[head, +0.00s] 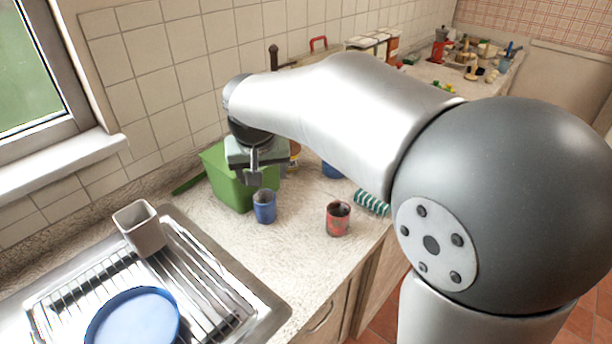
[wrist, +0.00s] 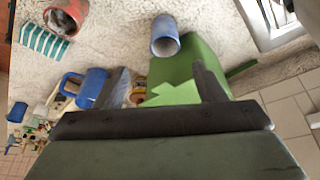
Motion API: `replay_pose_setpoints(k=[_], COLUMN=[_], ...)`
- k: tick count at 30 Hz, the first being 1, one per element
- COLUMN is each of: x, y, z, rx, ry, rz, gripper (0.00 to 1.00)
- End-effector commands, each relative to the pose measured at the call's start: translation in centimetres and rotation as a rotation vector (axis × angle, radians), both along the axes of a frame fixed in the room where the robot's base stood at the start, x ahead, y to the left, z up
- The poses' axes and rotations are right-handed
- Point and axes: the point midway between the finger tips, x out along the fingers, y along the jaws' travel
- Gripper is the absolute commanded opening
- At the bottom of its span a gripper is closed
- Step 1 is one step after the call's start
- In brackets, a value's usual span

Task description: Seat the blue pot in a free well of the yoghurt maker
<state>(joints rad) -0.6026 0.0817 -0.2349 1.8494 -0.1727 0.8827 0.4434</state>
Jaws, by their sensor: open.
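A small blue pot (head: 264,207) stands upright on the counter, in front of a green box (head: 229,185). In the wrist view the pot (wrist: 165,40) shows its open grey mouth, beyond my fingertips. My gripper (head: 254,172) is open and empty, above and behind the pot, over the right side of the green box. In the wrist view, my gripper (wrist: 163,84) has its fingers apart with part of the green box (wrist: 185,75) between and beyond them. I cannot make out a yoghurt maker or its wells; I cannot tell whether the green box is it.
A red cup (head: 338,218) stands right of the pot, near a striped cloth (head: 372,203). A blue mug (wrist: 90,87) is partly hidden by my arm in the head view. A sink rack with a blue plate (head: 135,318) and beige cup (head: 139,228) is front left.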

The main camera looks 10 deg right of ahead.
Motion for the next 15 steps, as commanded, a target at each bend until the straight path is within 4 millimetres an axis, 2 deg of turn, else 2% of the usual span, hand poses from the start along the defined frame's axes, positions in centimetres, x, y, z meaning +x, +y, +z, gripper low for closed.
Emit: replay_pose_setpoints(k=[1,5,15], x=[0.7,1.6,4.2], y=[1.0,1.6,1.2], z=[0.3,-0.5,-7.2], rx=[-0.001,-0.002,-0.004], ry=[-0.013,-0.022,-0.019], rz=[0.004,0.001,-0.001], gripper=[0.64,0.64,0.64])
